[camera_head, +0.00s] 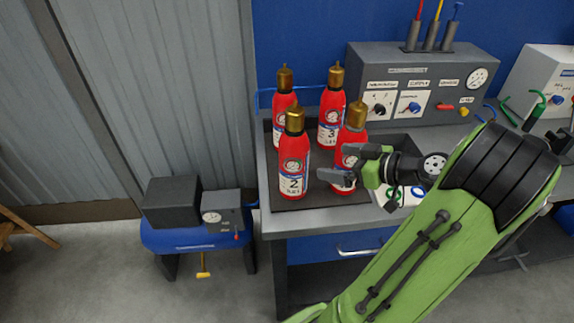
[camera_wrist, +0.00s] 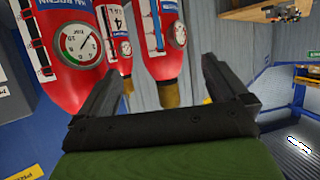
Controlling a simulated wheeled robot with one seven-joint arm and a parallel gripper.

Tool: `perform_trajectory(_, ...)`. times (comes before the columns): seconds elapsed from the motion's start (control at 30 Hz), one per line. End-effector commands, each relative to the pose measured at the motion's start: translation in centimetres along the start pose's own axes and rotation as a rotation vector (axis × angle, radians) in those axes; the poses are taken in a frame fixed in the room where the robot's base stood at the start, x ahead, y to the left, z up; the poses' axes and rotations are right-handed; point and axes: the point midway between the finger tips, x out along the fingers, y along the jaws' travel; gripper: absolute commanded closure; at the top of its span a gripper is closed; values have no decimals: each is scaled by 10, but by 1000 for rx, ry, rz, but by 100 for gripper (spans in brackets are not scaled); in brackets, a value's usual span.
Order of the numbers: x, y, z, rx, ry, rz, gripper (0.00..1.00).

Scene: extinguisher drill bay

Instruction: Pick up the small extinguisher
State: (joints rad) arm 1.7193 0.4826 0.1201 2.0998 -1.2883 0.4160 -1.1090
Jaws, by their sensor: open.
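Several red extinguishers with brass tops stand upright in a dark tray (camera_head: 393,143) on the bench. They are the front left one marked 2 (camera_head: 293,160), the back left one (camera_head: 283,103), the back one marked 3 (camera_head: 332,108) and the front right one (camera_head: 350,138). My gripper (camera_head: 339,163) is open and empty beside the front right one, hiding part of its body. Another red extinguisher (camera_wrist: 158,66) shows in the gap, beyond the fingertips.
A grey control panel (camera_head: 425,85) with knobs and a gauge stands at the bench back. A white box (camera_head: 540,80) and green-handled tools are at right. The floor in front is clear.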

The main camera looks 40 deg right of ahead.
Motion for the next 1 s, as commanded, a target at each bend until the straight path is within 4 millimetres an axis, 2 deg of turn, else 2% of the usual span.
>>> perform_trajectory(0.1, 32, -2, 1, -1, 1, -9, 0)
perform_trajectory(0.3, 79, -2, 2, -1, 0, -8, 0)
perform_trajectory(0.47, 98, -2, 1, 1, 0, -5, 0)
perform_trajectory(0.7, 140, -1, 3, 0, 0, -5, 0)
perform_trajectory(0.97, 146, -1, 3, 1, -2, -2, 0)
perform_trajectory(1.0, 146, -1, 3, 1, -2, -2, 5)
